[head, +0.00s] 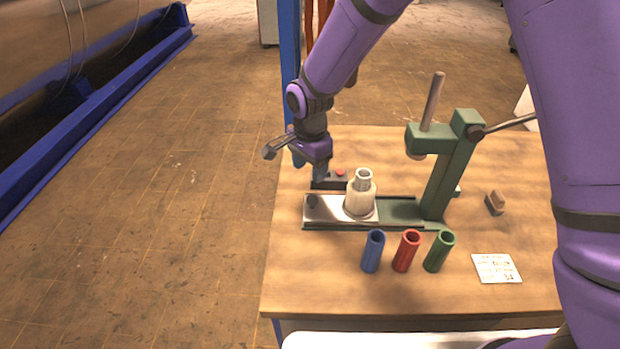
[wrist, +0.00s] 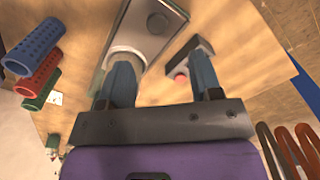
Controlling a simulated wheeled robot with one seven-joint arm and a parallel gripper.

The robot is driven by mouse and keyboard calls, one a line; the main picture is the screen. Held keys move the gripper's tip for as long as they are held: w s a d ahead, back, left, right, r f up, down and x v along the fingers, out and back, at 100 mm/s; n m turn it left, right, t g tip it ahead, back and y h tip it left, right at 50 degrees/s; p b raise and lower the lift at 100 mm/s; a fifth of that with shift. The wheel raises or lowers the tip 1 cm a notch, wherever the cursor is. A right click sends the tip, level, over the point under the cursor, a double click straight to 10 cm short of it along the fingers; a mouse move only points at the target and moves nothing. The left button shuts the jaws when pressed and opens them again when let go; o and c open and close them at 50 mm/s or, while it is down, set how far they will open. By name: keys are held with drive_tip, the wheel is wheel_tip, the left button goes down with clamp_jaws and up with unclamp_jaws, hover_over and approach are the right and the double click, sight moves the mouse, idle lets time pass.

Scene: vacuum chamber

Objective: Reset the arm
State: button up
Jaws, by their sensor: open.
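My gripper (head: 321,170) is at the end of my purple arm, low over the left rear part of the wooden table (head: 295,285). In the wrist view its two blue-grey fingers (wrist: 161,78) stand apart with nothing between them. A small black box with a red button (head: 340,173) is right beside the fingertips in the head view; the red button (wrist: 181,80) also shows between and beyond the fingers in the wrist view. Whether the fingers touch the box I cannot tell.
A green press (head: 450,165) with a lever stands on the table, with a cream cylinder (head: 360,195) on its metal base. Blue (head: 373,251), red (head: 407,251) and green (head: 438,251) tubes stand in front. A white card (head: 497,268) lies right. A blue post (head: 290,60) rises behind.

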drive_tip(key=shift+r, duration=0.35)
drive_tip(key=s+d+r+n+t, duration=0.1)
drive_tip(key=s+d+r+n, duration=0.15)
drive_tip(key=d+r, duration=0.75)
drive_tip(key=s+d+r+n+t, duration=0.2)
drive_tip(key=s+d+r, duration=0.1)
drive_tip(key=d+r, duration=0.7)
drive_tip(key=s+d+r+n, duration=0.1)
drive_tip(key=s+d+r, duration=0.2)
drive_tip(key=s, duration=0.3)
drive_tip(key=s+d+r+n+t, duration=0.1)
drive_tip(key=s+d+r+n, duration=0.1)
drive_tip(key=s+d, duration=0.3)
drive_tip(key=s+d+r+n+t, duration=0.1)
drive_tip(key=s+d+r, duration=0.2)
drive_tip(key=s, duration=0.6)
drive_tip(key=shift+d+r, duration=0.3)
drive_tip(key=shift+d, duration=0.4)
